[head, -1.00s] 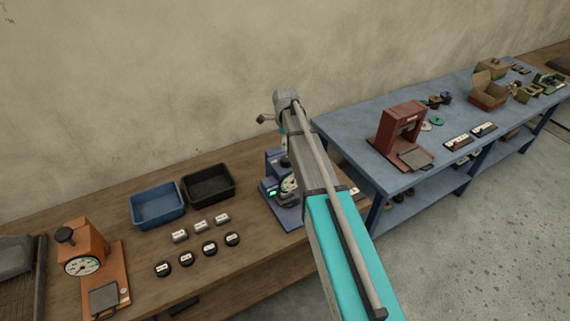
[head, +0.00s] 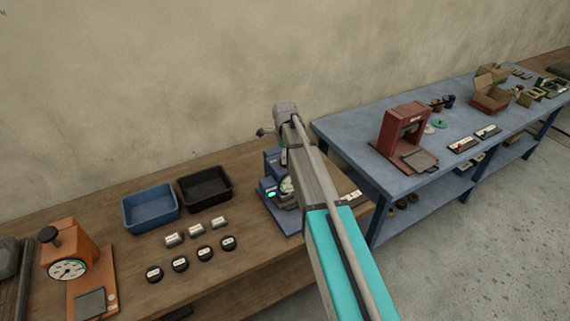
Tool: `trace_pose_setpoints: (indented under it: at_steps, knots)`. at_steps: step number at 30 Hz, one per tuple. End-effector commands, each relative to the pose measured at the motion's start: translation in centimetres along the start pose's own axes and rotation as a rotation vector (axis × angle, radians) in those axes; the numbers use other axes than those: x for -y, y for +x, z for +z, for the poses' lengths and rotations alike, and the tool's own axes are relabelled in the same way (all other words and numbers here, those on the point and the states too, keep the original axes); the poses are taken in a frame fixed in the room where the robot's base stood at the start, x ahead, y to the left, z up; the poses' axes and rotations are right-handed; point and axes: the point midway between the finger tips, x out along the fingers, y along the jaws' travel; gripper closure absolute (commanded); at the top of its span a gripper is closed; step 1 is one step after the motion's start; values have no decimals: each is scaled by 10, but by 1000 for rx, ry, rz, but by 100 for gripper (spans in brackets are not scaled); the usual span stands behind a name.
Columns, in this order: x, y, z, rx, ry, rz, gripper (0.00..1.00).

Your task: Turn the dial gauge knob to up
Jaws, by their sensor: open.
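A blue device (head: 271,187) with a small green light and a round pale dial (head: 287,185) stands on the wooden bench, behind my arm. My arm covers its right part, and I cannot make out a knob or its pointing direction. The end of my arm reaches above the blue device. My gripper's fingers are hidden behind the arm, so contact with the device cannot be told.
A blue bin (head: 150,226) and a black bin (head: 207,203) stand at the back of the wooden bench (head: 130,258). Several labelled blocks and round black pieces lie before them. A blue table (head: 352,146) with a red machine (head: 398,130) is to the right.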

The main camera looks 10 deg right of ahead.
Motion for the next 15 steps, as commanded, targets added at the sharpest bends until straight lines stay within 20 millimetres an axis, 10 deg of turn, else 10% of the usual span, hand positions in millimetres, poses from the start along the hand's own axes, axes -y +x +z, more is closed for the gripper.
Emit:
trace_pose_setpoints:
  at_steps: [15]
  knots:
    - [-1, 23, 2, 0, -2, 0, 0]
